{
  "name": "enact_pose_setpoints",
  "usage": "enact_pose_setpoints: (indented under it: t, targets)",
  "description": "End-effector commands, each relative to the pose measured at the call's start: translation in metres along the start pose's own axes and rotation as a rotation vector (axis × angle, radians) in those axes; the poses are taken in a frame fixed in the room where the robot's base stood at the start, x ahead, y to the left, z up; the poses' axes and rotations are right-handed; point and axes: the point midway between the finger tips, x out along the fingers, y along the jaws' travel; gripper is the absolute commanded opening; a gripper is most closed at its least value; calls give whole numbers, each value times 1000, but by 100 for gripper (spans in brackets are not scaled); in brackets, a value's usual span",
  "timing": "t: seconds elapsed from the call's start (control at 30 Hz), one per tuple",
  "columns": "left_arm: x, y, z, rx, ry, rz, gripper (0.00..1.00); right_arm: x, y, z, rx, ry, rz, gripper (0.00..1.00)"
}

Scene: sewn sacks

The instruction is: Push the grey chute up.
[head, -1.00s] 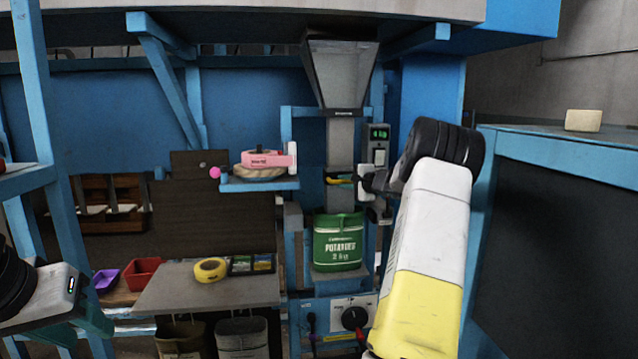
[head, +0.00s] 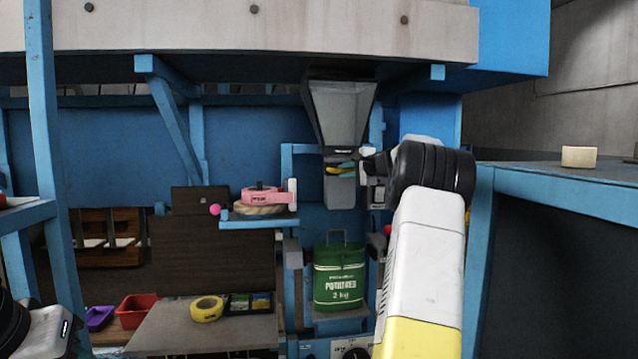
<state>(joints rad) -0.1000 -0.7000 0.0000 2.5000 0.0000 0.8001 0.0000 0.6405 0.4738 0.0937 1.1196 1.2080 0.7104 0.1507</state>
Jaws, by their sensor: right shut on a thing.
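The grey chute (head: 340,190) hangs under the grey hopper (head: 341,110). Its lower end is well above the green potato sack (head: 339,278), with a clear gap between them. The chute has a yellow and teal grip band (head: 340,169) across its front. My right gripper (head: 367,152) is shut at the chute's right side, by the band; its fingertips are small and partly hidden. The sack stands upright below, with a thin grey loop above its top edge. Only the housing of my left gripper (head: 48,332) shows in the lower left corner; its jaws cannot be made out.
A blue shelf with a pink tape dispenser (head: 262,194) is left of the chute. Yellow tape (head: 207,308) lies on the grey table (head: 170,335) below. A blue-framed bench (head: 560,185) with a pale block (head: 579,157) stands close on the right.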

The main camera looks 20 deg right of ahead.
Motion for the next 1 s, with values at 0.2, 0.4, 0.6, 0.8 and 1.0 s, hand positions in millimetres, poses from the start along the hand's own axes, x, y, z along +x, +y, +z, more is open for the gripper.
enact_pose_setpoints:
  t: [0.2,0.4,0.6,0.8,1.0]
  targets:
    - [0,0,0,0,0,0,36,-2,-8,0,-2,3,-9,0]
    - [0,0,0,0,0,0,36,-3,-10,0,-3,4,-12,22]
    - [0,0,0,0,0,0,36,-2,-7,0,-2,3,-8,36]
    - [0,0,0,0,0,0,36,-4,-5,0,-1,2,-5,36]
    - [0,0,0,0,0,0,36,-31,-6,0,-2,4,-5,36]
